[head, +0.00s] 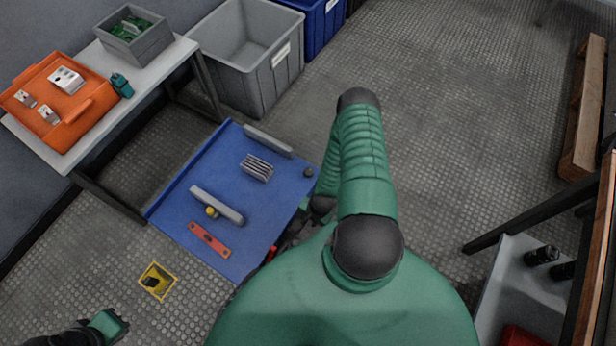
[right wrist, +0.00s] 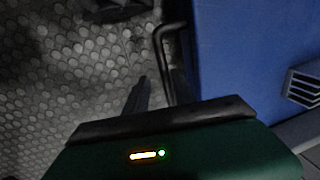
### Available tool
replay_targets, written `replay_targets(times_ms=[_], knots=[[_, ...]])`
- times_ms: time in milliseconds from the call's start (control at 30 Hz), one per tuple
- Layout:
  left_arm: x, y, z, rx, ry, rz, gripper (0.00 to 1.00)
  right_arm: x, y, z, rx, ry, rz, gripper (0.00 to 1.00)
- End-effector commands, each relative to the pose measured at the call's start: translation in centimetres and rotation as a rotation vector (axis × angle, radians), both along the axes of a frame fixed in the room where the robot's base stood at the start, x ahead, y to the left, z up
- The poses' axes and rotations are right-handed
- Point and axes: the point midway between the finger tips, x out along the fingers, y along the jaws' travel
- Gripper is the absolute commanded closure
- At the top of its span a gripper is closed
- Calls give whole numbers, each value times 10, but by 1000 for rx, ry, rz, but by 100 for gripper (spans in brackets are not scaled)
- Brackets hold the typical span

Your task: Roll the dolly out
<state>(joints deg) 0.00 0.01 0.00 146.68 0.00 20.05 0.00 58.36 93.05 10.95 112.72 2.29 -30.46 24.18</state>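The dolly appears to be the low blue platform (head: 235,170) on the floor, partly beside the table; its blue surface also shows in the right wrist view (right wrist: 230,50). A thin black bent bar (right wrist: 160,45), like a handle, stands along its edge. My right gripper (head: 297,226) is at the platform's right edge, partly hidden by my arm. In the right wrist view its two dark fingers (right wrist: 160,92) are apart, with the bar between or just beyond them; I cannot tell whether they touch it. My left gripper (head: 108,325) is at the bottom left, its fingers unclear.
The platform bears a ribbed grey block (head: 257,167), grey bars (head: 268,141) and a red-orange plate (head: 209,239). A table (head: 160,75) with an orange tray (head: 60,103) stands left. A grey bin (head: 244,58) is behind. A yellow-framed floor item (head: 157,281) lies nearby. Open floor is right.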

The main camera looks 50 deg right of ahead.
Motion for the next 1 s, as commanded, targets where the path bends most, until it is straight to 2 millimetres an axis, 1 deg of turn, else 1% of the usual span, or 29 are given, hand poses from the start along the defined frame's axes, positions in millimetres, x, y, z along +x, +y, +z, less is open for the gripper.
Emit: replay_targets(times_ms=[267, 367, 467, 700, 800, 900, 1000], knots=[[0, 0, 1, 0, 0, 0, 100, 3, -1, 2, -2, -6, 1, 66], [0, 0, 9, 0, 0, 0, 100, 2, -2, 13, -4, -7, 1, 66], [0, 0, 24, 0, 0, 0, 100, -2, -2, 37, -3, -6, 1, 66], [0, 0, 63, 0, 0, 0, 100, -16, -3, 108, -3, -5, 0, 66], [0, 0, 75, 0, 0, 0, 100, -22, -4, 133, -2, -4, -2, 66], [0, 0, 83, 0, 0, 0, 100, -27, -4, 152, -2, -2, -1, 66], [0, 0, 87, 0, 0, 0, 100, -29, -4, 162, -1, -2, 0, 66]])
